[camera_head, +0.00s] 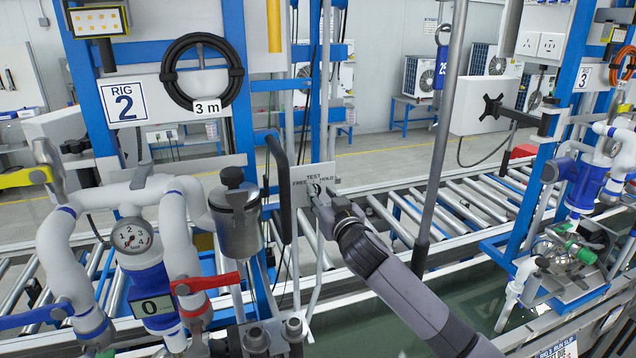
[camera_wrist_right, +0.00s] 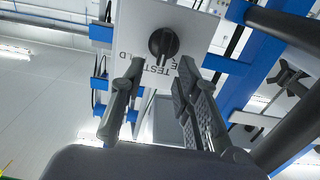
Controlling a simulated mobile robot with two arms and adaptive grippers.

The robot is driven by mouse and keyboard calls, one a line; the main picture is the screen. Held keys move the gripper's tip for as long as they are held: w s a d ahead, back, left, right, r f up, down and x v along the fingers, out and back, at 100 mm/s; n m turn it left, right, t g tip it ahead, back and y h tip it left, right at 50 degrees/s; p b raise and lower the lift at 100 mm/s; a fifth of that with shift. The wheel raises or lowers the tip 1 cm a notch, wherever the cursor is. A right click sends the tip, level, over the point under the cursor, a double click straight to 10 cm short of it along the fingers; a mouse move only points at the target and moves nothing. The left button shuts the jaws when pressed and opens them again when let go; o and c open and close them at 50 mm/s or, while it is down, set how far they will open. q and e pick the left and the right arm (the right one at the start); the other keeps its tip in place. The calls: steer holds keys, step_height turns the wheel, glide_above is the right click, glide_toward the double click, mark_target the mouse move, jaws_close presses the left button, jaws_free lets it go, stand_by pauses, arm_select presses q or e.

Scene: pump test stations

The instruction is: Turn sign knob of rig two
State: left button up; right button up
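The sign plate of rig two (camera_head: 300,194) is a pale plate reading TEST, FREE and HOLD, on a post right of the RIG 2 label (camera_head: 123,103). In the right wrist view, the plate (camera_wrist_right: 205,30) carries a black round knob (camera_wrist_right: 163,42) with a pointer bar. My right gripper (camera_wrist_right: 160,75) is open, with its two fingers on either side of the line to the knob. The knob appears just beyond the fingertips; contact cannot be told. In the head view, my right gripper (camera_head: 318,197) is at the plate and partly hides the knob. My left gripper is not in view.
Left of the plate stand a grey metal canister (camera_head: 236,218), white pipes with a gauge (camera_head: 132,236) and a red lever (camera_head: 207,283). A thick grey pole (camera_head: 441,140) rises right of my right arm. A roller conveyor (camera_head: 460,207) runs behind.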

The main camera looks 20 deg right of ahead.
mark_target(317, 189)
steer(key=shift+w, duration=1.15)
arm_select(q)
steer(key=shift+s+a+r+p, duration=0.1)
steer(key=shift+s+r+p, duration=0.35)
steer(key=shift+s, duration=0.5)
arm_select(e)
steer(key=shift+w+a, duration=0.1)
steer(key=shift+w, duration=0.45)
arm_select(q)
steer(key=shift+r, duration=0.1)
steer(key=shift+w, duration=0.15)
arm_select(e)
jaws_close()
